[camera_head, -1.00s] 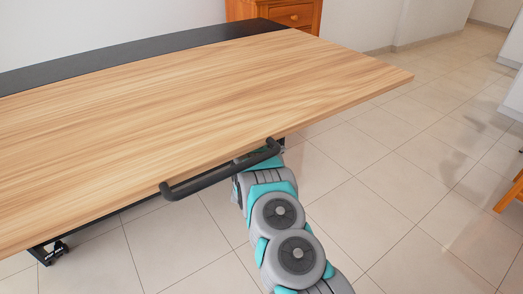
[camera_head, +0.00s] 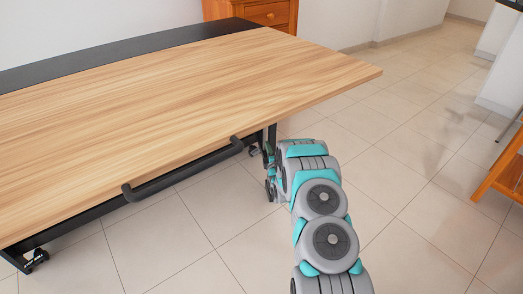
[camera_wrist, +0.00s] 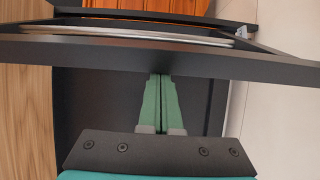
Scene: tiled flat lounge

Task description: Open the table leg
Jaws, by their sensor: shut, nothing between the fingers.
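The table has a wood-grain top (camera_head: 190,95) with a black strip along its back and a black bar handle (camera_head: 185,172) on its front edge. A black table leg (camera_head: 272,136) shows below the top near its right part, partly hidden by my arm. My gripper (camera_wrist: 162,78) has its green fingers shut and empty. In the wrist view the fingertips reach a dark bar (camera_wrist: 215,56) of the table's frame; I cannot tell whether they touch it. In the head view the gripper is low beside the leg, mostly hidden behind my wrist.
Another black leg with a caster (camera_head: 36,258) stands at the lower left. An orange wooden cabinet (camera_head: 265,14) is behind the table. An orange wooden piece of furniture (camera_head: 500,170) is at the right edge. The tiled floor (camera_head: 405,150) right of the table is clear.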

